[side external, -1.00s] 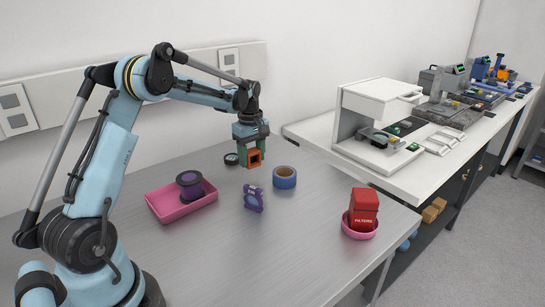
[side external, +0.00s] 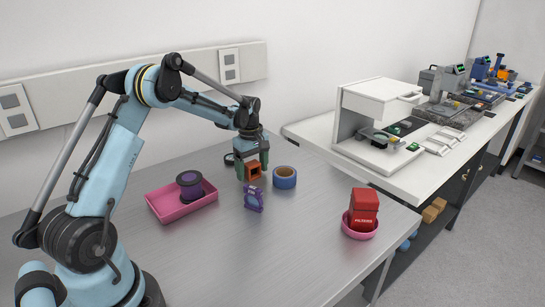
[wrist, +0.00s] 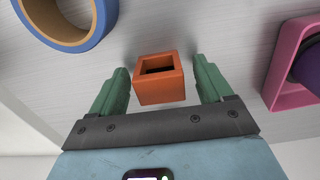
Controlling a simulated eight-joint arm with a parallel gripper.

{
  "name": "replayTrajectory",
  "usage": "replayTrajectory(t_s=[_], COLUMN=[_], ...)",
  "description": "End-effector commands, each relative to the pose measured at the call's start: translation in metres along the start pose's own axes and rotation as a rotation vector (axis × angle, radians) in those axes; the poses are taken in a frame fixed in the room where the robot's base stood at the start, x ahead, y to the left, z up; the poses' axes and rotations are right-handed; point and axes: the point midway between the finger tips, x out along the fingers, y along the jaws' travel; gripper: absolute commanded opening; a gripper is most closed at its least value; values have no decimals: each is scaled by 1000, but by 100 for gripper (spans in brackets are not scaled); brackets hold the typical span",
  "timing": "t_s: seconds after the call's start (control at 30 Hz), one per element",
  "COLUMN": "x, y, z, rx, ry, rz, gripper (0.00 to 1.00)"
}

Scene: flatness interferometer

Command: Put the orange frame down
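The orange frame (wrist: 160,80) is a small square block with a rectangular opening. In the wrist view it sits between the two green fingers of my gripper (wrist: 162,85), with a narrow gap showing on each side, so the fingers look open around it. In the side view the orange frame (side external: 253,170) is low at the grey table, between the fingers of my gripper (side external: 253,172). It appears to stand upright on the tabletop, though its bottom contact is hard to make out.
A blue tape roll (side external: 284,177) lies close to the right, and a purple holder (side external: 253,197) stands in front. A pink tray (side external: 166,213) with a dark purple spool (side external: 190,185) is left. A red box (side external: 363,208) sits in a pink bowl (side external: 359,234). The front table is clear.

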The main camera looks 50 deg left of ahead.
Motion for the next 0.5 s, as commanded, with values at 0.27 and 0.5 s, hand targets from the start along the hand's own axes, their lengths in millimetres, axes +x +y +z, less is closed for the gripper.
replayTrajectory(t_s=[0.27, 0.5], x=[-2, -34], y=[0, 0], z=[0, 0], rx=[0, 0], ry=[0, 0], rz=[0, 0], gripper=[79, 79])
